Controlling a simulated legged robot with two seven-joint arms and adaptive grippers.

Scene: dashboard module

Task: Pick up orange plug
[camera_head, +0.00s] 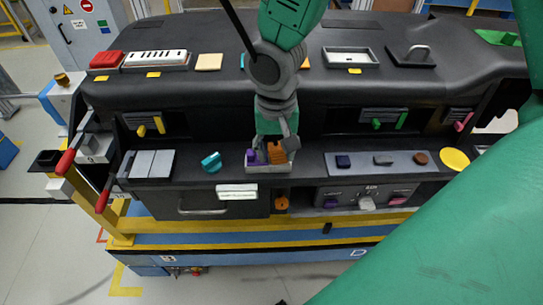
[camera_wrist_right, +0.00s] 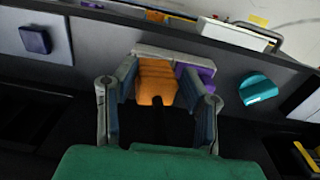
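The orange plug (camera_head: 278,152) sits in a small light tray (camera_head: 268,169) on the dashboard's lower ledge, beside a purple plug (camera_head: 252,156). In the right wrist view, the orange plug (camera_wrist_right: 156,82) lies between the two spread fingers of my right gripper (camera_wrist_right: 158,80). The right-hand finger is close to the purple plug (camera_wrist_right: 206,75). The fingers look open around the orange plug, and contact is not clear. My left gripper is not in view.
A teal knob (camera_head: 211,162) stands left of the tray. A grey panel with several small parts (camera_head: 400,163) lies to its right. Another orange part (camera_head: 281,204) is below the ledge.

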